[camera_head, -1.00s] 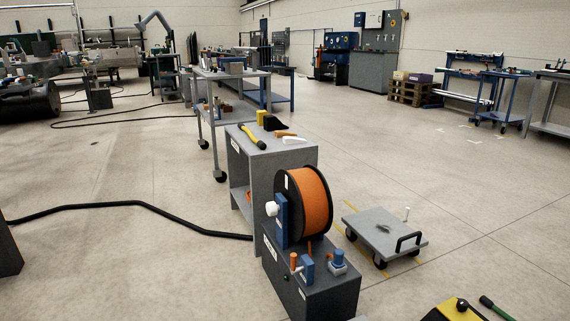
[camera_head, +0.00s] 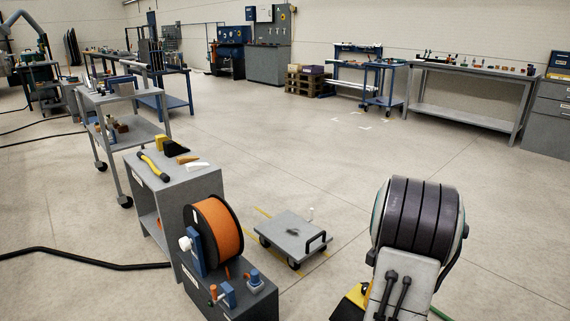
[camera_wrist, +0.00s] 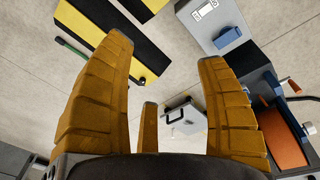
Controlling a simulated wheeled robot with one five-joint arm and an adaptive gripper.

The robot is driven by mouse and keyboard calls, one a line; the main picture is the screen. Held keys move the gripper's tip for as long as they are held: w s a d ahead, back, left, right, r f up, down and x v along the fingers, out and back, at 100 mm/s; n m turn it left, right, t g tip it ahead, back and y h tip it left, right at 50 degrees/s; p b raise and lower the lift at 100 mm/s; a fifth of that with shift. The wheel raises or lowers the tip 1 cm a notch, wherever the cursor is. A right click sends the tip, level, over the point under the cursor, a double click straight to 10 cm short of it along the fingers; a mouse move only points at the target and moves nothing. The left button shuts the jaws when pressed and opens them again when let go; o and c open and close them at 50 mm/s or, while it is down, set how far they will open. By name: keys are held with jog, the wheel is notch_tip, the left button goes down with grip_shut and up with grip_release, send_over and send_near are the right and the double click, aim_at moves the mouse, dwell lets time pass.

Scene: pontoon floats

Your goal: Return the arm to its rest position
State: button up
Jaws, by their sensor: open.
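My gripper (camera_wrist: 161,52) shows in the wrist view with its ribbed orange-brown fingers spread wide apart. Nothing is between the fingers, and a shorter finger shows between them lower down. It hangs over the floor, with the fingers pointing up the picture. In the head view, a dark ribbed, rounded part and a pale link of my arm stand at the lower right. I cannot make out the gripper's fingers in that view.
An orange cable reel (camera_head: 216,230) stands on a dark box beside a grey cabinet (camera_head: 180,195). A low grey trolley (camera_head: 290,232) is between reel and arm. Yellow-black striped pieces (camera_wrist: 115,45) lie below the gripper. Open floor (camera_head: 290,140) stretches behind.

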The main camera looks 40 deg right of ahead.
jog(key=w+a+r+n+p, duration=0.1)
jog(key=w+a+r+p, duration=0.1)
jog(key=a+r+p, duration=0.35)
jog(key=w+a+r+t+p, duration=0.1)
jog(key=w+a+r+p, duration=0.1)
jog(key=a+r, duration=0.65)
jog(key=w+a+r+n+p, duration=0.1)
jog(key=w+a+r+p, duration=0.15)
jog(key=a+r, duration=0.45)
jog(key=s+a+r+n+p, duration=0.1)
jog(key=s+a+r+p, duration=0.3)
jog(key=a+r+p, duration=0.2)
jog(key=s+a+r+n+t+y+p, duration=0.1)
jog(key=s+a+r+p, duration=0.4)
jog(key=a+r, duration=0.3)
jog(key=shift+r+t+p, duration=0.15)
jog(key=shift+t+p, duration=0.15)
jog(key=shift+p, duration=0.05)
